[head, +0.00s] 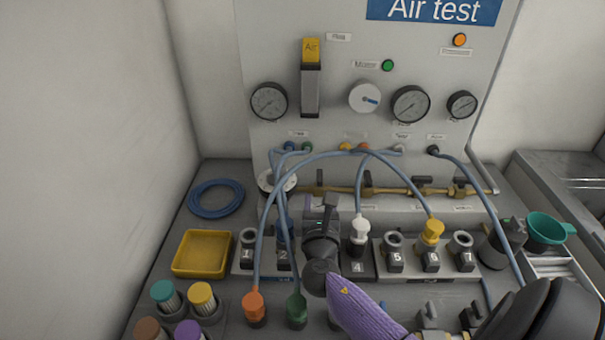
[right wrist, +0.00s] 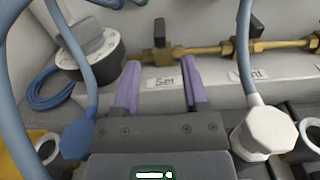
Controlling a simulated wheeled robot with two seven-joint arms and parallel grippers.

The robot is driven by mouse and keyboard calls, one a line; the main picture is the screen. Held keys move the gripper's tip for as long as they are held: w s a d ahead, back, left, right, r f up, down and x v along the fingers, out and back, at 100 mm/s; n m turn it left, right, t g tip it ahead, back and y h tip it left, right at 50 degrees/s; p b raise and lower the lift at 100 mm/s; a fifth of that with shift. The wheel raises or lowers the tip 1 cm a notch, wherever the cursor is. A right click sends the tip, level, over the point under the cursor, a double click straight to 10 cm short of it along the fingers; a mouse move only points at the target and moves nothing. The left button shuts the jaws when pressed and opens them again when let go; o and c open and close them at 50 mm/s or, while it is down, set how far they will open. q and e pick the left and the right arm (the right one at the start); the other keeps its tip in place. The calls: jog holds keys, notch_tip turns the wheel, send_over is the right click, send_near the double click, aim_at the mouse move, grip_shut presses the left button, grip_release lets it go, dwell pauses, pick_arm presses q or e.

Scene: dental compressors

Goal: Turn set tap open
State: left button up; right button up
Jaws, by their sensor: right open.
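The set tap is on the brass pipe low on the panel. Its black handle (right wrist: 160,32) stands upright, across the pipe, above a label reading "Set" (right wrist: 165,82) in the right wrist view. In the head view the handle (head: 320,177) shows small, just above my right gripper. My right gripper (right wrist: 162,85) is open and empty, its two purple fingers either side of the label, below and apart from the handle. In the head view the right gripper (head: 323,202) points toward the panel. My left gripper is not in view.
A second black tap handle (right wrist: 256,27) stands right of the set tap. Blue hoses (head: 290,200) arch close around my gripper. A white connector (right wrist: 264,130) is right of it and a round dial (right wrist: 90,55) left. A yellow tray (head: 203,253) sits left.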

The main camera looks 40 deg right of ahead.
aim_at(320, 184)
jog(key=b+x, duration=0.2)
jog(key=x, duration=0.6)
jog(key=shift+f+b, duration=0.1)
jog(key=shift+b, duration=0.2)
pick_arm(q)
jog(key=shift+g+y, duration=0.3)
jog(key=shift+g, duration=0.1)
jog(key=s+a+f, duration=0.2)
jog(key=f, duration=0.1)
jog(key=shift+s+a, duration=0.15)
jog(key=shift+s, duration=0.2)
pick_arm(e)
jog(key=shift+w+d, duration=0.3)
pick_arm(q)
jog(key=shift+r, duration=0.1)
